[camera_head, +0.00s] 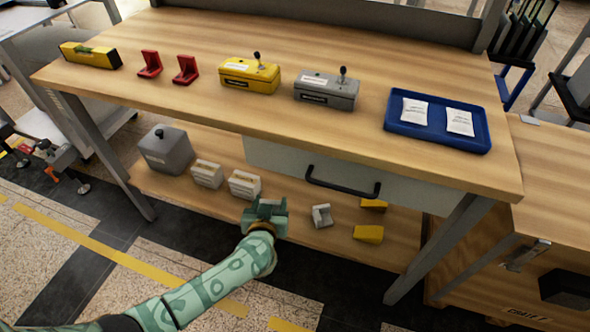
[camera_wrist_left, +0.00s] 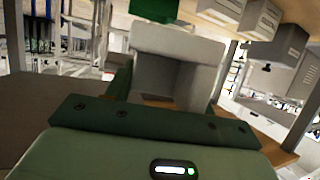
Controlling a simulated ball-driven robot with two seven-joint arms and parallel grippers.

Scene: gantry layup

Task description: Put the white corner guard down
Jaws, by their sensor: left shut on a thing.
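My left gripper (camera_head: 265,208) is in front of the lower shelf (camera_head: 290,222), near its front edge. In the left wrist view it is shut on the white corner guard (camera_wrist_left: 178,48), a pale angled piece with two walls meeting at a corner. In the head view the gripper hides most or all of this guard, and I cannot tell whether it touches the shelf. Another pale corner guard (camera_head: 321,216) sits on the shelf to the right of the gripper. My right gripper is not in view.
Two white boxes (camera_head: 207,174) (camera_head: 244,184) and a grey container (camera_head: 166,150) stand left on the shelf; yellow pieces (camera_head: 368,234) (camera_head: 373,205) lie right. Above are the drawer (camera_head: 290,163) and worktop (camera_head: 190,108), bearing red corner guards (camera_head: 185,70), yellow and grey boxes, and a blue tray (camera_head: 388,124).

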